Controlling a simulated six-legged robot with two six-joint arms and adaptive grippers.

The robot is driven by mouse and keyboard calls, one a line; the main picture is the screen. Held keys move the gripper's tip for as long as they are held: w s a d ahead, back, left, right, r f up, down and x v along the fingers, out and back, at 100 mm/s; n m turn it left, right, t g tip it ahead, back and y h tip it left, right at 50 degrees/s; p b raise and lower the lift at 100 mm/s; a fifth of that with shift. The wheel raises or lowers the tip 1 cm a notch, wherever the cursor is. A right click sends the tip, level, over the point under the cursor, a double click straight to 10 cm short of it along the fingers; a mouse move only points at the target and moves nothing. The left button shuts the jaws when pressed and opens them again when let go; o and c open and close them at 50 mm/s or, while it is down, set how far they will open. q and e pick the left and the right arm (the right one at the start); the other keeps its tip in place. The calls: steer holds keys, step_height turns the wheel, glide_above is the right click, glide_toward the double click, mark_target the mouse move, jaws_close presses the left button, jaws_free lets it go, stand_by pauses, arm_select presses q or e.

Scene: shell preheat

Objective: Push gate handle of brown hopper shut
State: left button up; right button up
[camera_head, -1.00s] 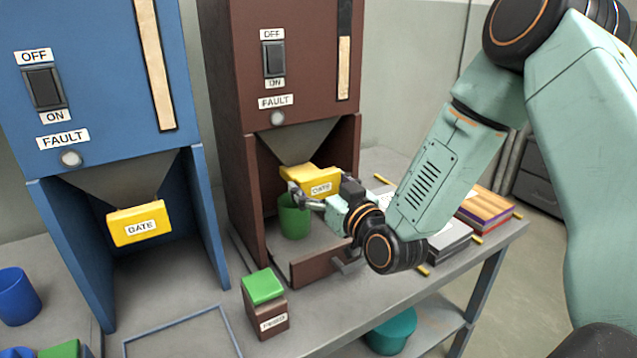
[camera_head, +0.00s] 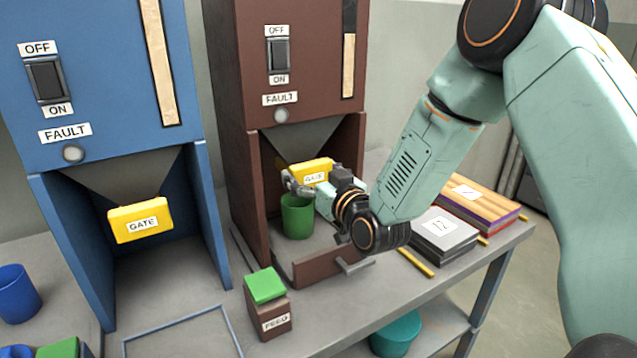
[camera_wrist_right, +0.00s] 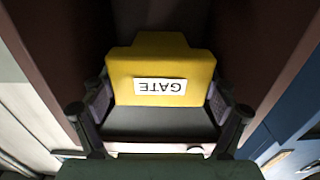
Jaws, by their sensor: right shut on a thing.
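The brown hopper (camera_head: 237,120) stands right of the blue one in the head view. Its yellow gate handle (camera_head: 318,165), labelled GATE, sits below the funnel. My right gripper (camera_head: 308,186) is at the handle's front and partly covers it. In the right wrist view the handle (camera_wrist_right: 160,65) lies between the two fingers of my right gripper (camera_wrist_right: 160,100), which is shut on it. A green cup (camera_head: 297,218) stands under the gate, below the gripper. My left gripper is not in view.
The blue hopper (camera_head: 95,90) has its own yellow gate handle (camera_head: 140,222). A brown drawer-like front (camera_head: 318,268) and a green-topped FEED box (camera_head: 268,302) are in front of the brown hopper. Books (camera_head: 440,235) lie on the table's right side.

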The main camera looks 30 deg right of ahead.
steer(key=shift+w, duration=0.1)
steer(key=o, duration=1.2)
steer(key=shift+o, duration=1.4)
steer(key=shift+w+f, duration=0.1)
steer(key=shift+w, duration=0.2)
steer(key=shift+s, duration=0.8)
steer(key=s, duration=1)
steer(key=shift+s+d, duration=0.2)
steer(key=shift+s, duration=0.2)
